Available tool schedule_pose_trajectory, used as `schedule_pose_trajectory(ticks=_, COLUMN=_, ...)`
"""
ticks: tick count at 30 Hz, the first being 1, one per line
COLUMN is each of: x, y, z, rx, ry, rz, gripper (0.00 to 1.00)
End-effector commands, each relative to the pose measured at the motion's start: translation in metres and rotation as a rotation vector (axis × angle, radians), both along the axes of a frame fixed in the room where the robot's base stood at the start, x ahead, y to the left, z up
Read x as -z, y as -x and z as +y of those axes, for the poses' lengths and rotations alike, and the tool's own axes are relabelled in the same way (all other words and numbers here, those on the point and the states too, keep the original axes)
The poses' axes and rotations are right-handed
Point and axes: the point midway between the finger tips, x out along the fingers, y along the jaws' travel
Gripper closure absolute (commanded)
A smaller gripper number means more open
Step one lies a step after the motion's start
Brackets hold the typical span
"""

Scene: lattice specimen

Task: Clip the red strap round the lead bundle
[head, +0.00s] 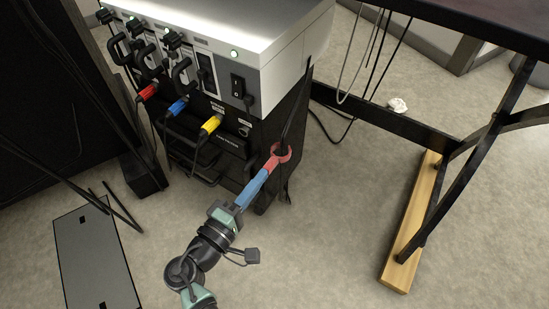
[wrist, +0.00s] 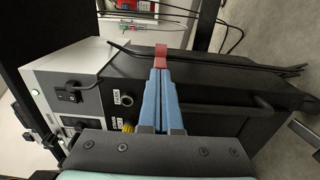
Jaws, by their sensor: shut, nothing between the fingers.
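The red strap (head: 272,162) is at the front right corner of the black and silver cabinet in the head view. It forms a loop that appears to pass around the dark lead bundle (head: 296,112); I cannot tell whether its clip is fastened. In the wrist view the strap (wrist: 161,52) lies just beyond my fingertips, across the black leads (wrist: 215,63). My gripper (head: 264,176) has blue fingers, shut together and pointing at the strap. In the wrist view the fingers (wrist: 161,74) meet at or against the strap's near end, with none of it visibly held between them.
The cabinet (head: 255,60) carries red, blue and yellow plugs (head: 210,125) on its front. A dark table frame with a wooden foot (head: 412,225) stands at right. A grey panel (head: 95,262) lies at lower left. Carpet between cabinet and table is mostly clear.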

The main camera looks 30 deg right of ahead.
Motion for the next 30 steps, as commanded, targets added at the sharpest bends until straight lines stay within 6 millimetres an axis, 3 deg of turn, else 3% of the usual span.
schedule_pose_trajectory(ticks=5, x=-0.001, y=0.0, z=0.0, rx=0.002, ry=-0.002, rz=-0.001, gripper=1.0)
schedule_pose_trajectory(ticks=30, x=0.0, y=0.027, z=0.053, rx=0.0, ry=-0.002, rz=-0.001, gripper=1.0)
